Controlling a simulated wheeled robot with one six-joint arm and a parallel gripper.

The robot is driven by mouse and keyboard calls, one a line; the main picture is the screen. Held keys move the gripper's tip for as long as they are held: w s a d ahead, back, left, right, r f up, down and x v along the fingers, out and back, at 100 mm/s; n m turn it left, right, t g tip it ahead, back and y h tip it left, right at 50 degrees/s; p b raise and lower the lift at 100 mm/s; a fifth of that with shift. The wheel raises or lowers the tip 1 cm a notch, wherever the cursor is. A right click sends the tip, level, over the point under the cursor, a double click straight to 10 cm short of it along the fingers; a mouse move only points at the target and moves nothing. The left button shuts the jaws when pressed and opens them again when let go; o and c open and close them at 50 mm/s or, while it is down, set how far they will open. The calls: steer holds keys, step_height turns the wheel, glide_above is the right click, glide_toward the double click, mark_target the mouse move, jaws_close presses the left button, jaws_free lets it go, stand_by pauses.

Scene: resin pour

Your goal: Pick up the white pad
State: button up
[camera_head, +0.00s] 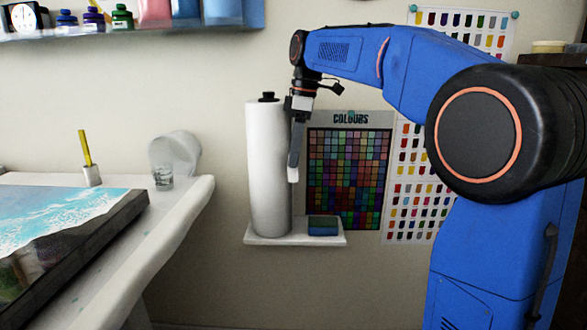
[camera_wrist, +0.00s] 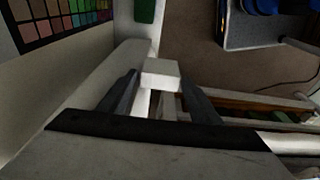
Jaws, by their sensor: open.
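My gripper (camera_head: 293,172) points down beside the tall white roll, in front of the wall. In the wrist view my gripper (camera_wrist: 160,88) is open, with its two dark fingers on either side of a small white block. This block, which looks like the white pad (camera_wrist: 160,75), lies between the fingertips. I cannot tell whether the fingers touch it. The white pad (camera_head: 293,175) also shows at the lower end of the fingers in the head view, well above the small shelf.
A tall white roll (camera_head: 267,180) stands upright on the small white shelf (camera_head: 265,240). A blue block with a green top (camera_head: 323,226) lies on the shelf's right part. A table with a painting (camera_head: 60,230), a glass (camera_head: 162,179) and a pencil holder (camera_head: 91,175) is at left.

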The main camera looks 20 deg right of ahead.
steer(key=shift+f, duration=0.25)
steer(key=c, duration=1)
steer(key=shift+o, duration=0.2)
steer(key=shift+s+a+r, duration=0.1)
steer(key=shift+s+r, duration=0.1)
steer(key=shift+r, duration=0.35)
step_height(320, 180, up, 6)
steer(key=shift+r, duration=0.1)
steer(key=s+a, duration=0.3)
steer(key=s, duration=0.7)
steer(key=s+a, duration=0.4)
steer(key=s, duration=0.7)
steer(key=shift+r, duration=0.2)
